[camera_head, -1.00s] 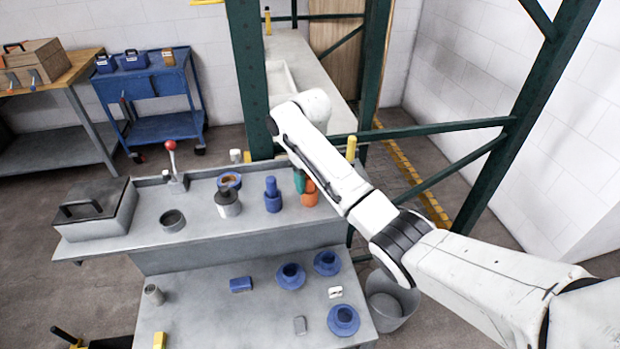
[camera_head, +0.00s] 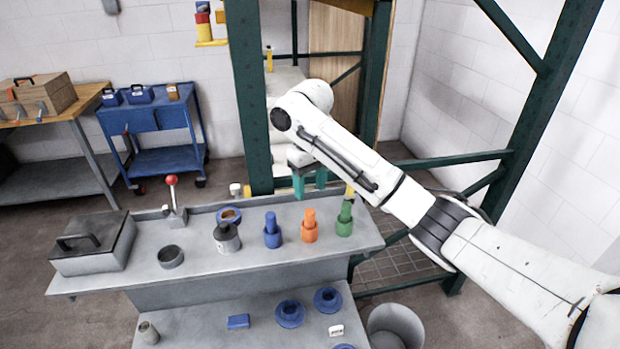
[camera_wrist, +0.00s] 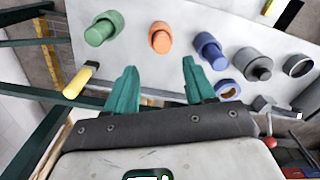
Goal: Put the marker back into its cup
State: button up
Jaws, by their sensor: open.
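Three coloured cups stand in a row on the grey bench, each with a narrower upright piece of its own colour: blue (camera_head: 272,237), orange (camera_head: 309,226) and green (camera_head: 344,219). The wrist view shows the same green (camera_wrist: 103,28), orange (camera_wrist: 160,38) and blue (camera_wrist: 210,50) ones. I cannot tell which of these upright pieces is the marker. My gripper (camera_head: 310,183) has teal fingers and is behind the row, near the bench's back edge. In the wrist view my gripper (camera_wrist: 157,66) is open, with nothing between its fingertips.
A yellow post (camera_wrist: 79,81) stands at the bench's back edge, beside my gripper. A grey capped jar (camera_head: 227,239), a grey ring (camera_head: 171,256) and a red-knobbed lever (camera_head: 173,196) stand left of the cups. Green frame posts (camera_head: 375,80) rise behind. A bin (camera_head: 395,327) is in front.

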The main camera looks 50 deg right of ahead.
jog(key=shift+r, duration=0.85)
jog(key=s+a+f+n+t+y, duration=0.1)
jog(key=s+a+f, duration=0.1)
jog(key=a+f, duration=0.45)
jog(key=s+a+f+t+y, duration=0.1)
jog(key=s+a+f, duration=0.15)
jog(key=a, duration=0.65)
jog(key=s+a+f+n+y, duration=0.1)
jog(key=a+f, duration=0.4)
jog(key=a, duration=0.2)
jog(key=s+a+f, duration=0.1)
jog(key=s+f, duration=0.3)
jog(key=s, duration=0.3)
jog(key=s+a+f, duration=0.1)
jog(key=s+f, duration=0.2)
jog(key=s, duration=0.4)
jog(key=s+d+f+h, duration=0.1)
jog(key=s+d, duration=0.2)
jog(key=s, duration=0.4)
jog(key=s+d+g+h, duration=0.1)
jog(key=s+d, duration=0.3)
jog(key=s, duration=0.4)
jog(key=shift+d+f+m+h, duration=0.3)
jog(key=shift+f+h, duration=0.1)
jog(key=shift+h, duration=0.4)
jog(key=shift+s, duration=0.1)
